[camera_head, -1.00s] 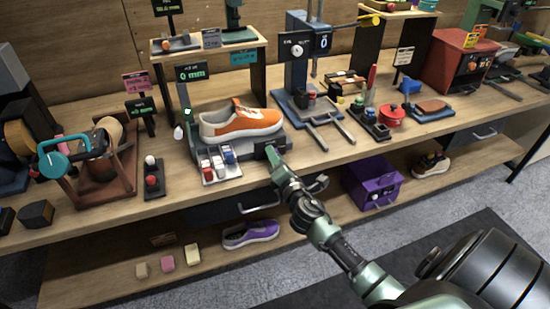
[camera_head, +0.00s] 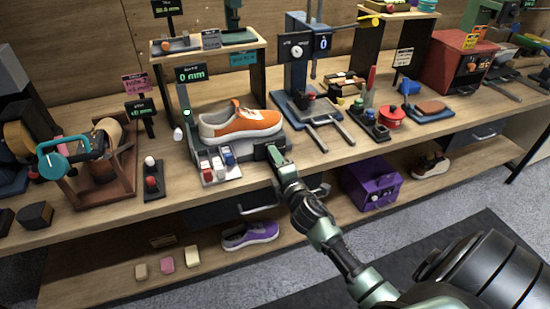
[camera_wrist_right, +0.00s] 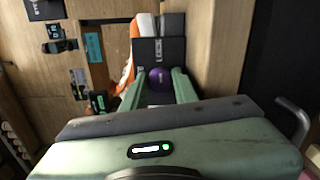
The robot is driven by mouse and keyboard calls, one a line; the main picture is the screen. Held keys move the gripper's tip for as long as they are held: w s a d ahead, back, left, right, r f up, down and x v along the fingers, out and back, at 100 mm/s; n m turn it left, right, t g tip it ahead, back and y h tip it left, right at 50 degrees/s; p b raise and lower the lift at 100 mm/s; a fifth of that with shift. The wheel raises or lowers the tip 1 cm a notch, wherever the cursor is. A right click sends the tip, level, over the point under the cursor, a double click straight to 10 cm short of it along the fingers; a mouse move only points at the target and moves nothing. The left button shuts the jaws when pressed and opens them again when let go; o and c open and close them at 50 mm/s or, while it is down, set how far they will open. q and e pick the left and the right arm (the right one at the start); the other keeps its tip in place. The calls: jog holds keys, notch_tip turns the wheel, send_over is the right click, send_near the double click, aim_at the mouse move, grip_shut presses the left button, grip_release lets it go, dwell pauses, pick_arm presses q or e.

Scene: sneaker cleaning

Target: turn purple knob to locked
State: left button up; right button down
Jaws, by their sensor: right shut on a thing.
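The purple knob (camera_wrist_right: 160,77) shows in the right wrist view, on a black block (camera_wrist_right: 160,50) with small white lettering that I cannot read. In the head view this block (camera_head: 264,150) is at the front right of the stand that bears an orange and white sneaker (camera_head: 240,121). My right gripper (camera_wrist_right: 159,84) has a green finger on each side of the knob and is shut on it. In the head view the right gripper (camera_head: 277,161) hides the knob. Its lock position cannot be told. My left gripper is not in view.
Red, white and blue switches (camera_head: 218,165) are left of the block. A drawer handle (camera_head: 262,207) sits below the bench edge. A purple box (camera_head: 371,186) and a purple sneaker (camera_head: 250,235) are on the lower shelf. A post machine (camera_head: 300,75) stands behind right.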

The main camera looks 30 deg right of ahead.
jog(key=c, duration=1.1)
grip_release()
jog(key=shift+s+f, duration=0.1)
jog(key=shift+f, duration=0.05)
jog(key=shift+f, duration=0.1)
